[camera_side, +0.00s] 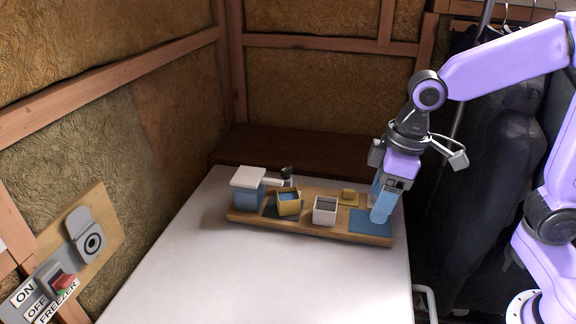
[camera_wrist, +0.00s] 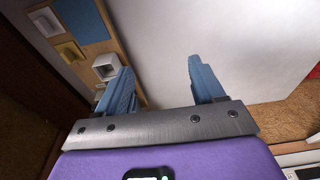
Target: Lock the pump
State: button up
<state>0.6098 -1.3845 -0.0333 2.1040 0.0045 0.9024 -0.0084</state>
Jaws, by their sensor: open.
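A blue block with a white top (camera_side: 248,188) stands at the left end of a wooden board (camera_side: 338,235). A white arm with a dark knob (camera_side: 287,173) extends right from it; this looks like the pump and its handle, but I cannot be sure. My gripper (camera_side: 383,208) points down at the board's right end, over or beside a blue pad (camera_side: 364,226); contact cannot be told. In the wrist view, my gripper's two blue fingers (camera_wrist: 157,72) are apart with nothing between them. The wooden board (camera_wrist: 112,45) shows at upper left there.
A yellow box with blue inside (camera_side: 288,208), a white open box (camera_side: 325,216) and a small yellow piece (camera_side: 348,195) are on the board. The white table (camera_side: 270,280) is clear in front. A freezer switch (camera_side: 60,280) and a grey round lock-like fitting (camera_side: 90,243) are at left.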

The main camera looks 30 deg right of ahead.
jog(key=w+r+m+t, duration=0.2)
jog(key=w+m, duration=0.1)
jog(key=w, duration=1.3)
jog(key=m, duration=0.3)
send_near(287, 168)
jog(key=shift+t, duration=0.4)
jog(key=x, duration=0.8)
jog(key=shift+f, duration=0.45)
jog(key=shift+s, duration=0.1)
jog(key=c, duration=1.1)
